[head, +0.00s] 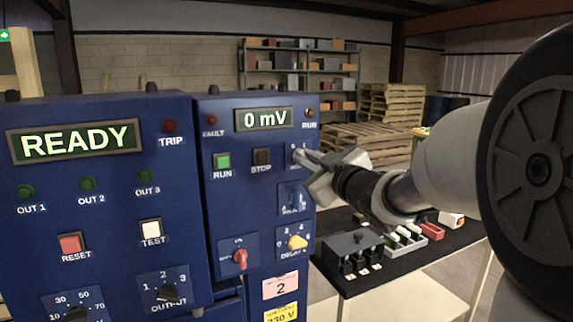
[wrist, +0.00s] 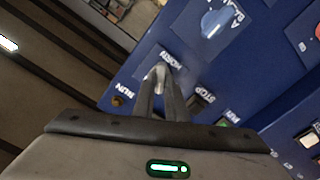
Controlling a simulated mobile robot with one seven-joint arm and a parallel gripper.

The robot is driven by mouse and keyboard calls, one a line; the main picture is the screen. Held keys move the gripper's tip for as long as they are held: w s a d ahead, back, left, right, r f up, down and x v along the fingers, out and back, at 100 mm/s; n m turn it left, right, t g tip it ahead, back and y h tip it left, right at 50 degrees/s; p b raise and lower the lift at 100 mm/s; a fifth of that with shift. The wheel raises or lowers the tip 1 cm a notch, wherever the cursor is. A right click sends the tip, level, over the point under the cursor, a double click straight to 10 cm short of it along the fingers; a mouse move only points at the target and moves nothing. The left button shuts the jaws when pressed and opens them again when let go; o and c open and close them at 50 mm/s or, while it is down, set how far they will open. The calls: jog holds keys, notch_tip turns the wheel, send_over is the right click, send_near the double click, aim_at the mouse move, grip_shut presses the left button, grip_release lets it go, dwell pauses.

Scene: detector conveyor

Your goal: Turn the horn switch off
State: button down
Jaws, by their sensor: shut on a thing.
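The horn switch (wrist: 160,70) is a small metal toggle beside the HORN label on the blue panel, seen in the wrist view. My gripper (wrist: 161,82) is shut on it, with both fingertips close together at the panel face. In the head view my gripper (head: 302,158) comes in from the right to the upper right part of the blue cabinet (head: 212,130).
The STOP button (head: 261,158) and green RUN button (head: 222,161) lie left of my gripper. Below it are a blue switch (head: 292,197), a yellow DELAY knob (head: 297,242) and a red knob (head: 240,259). A dark table (head: 440,262) with small boxes stands at right.

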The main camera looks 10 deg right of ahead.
dwell(0.4)
jog(key=c, duration=1.8)
grip_release()
